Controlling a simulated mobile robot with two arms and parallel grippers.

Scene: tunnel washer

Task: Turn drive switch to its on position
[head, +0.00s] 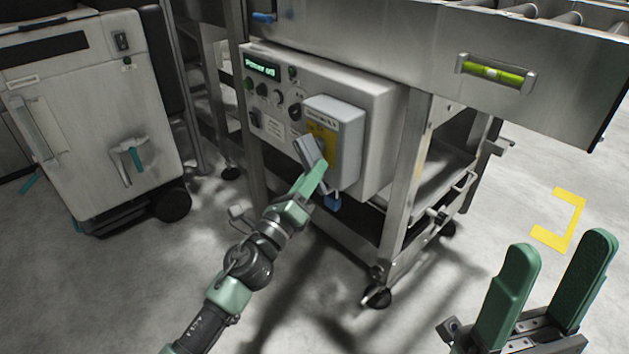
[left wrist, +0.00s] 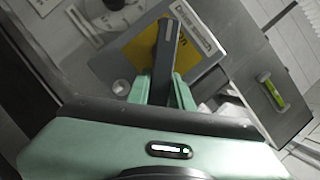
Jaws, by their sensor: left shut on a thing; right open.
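The drive switch is a grey box (head: 347,117) with a yellow plate (head: 330,140) on its face, mounted on the front of the control panel. Its grey handle (head: 306,150) stands out from the face; in the left wrist view the dark handle (left wrist: 168,45) lies across the yellow plate (left wrist: 200,65). My left gripper (head: 321,172) is at the handle, with its green fingers (left wrist: 163,90) shut on the handle's lower end. The fingers hide that end. My right gripper (head: 560,250) is open and empty at the lower right, apart from the switch.
The control panel (head: 378,105) carries a lit green display (head: 262,67) and several knobs. A steel frame leg (head: 405,190) stands to the right. A white cabinet (head: 90,130) is at left.

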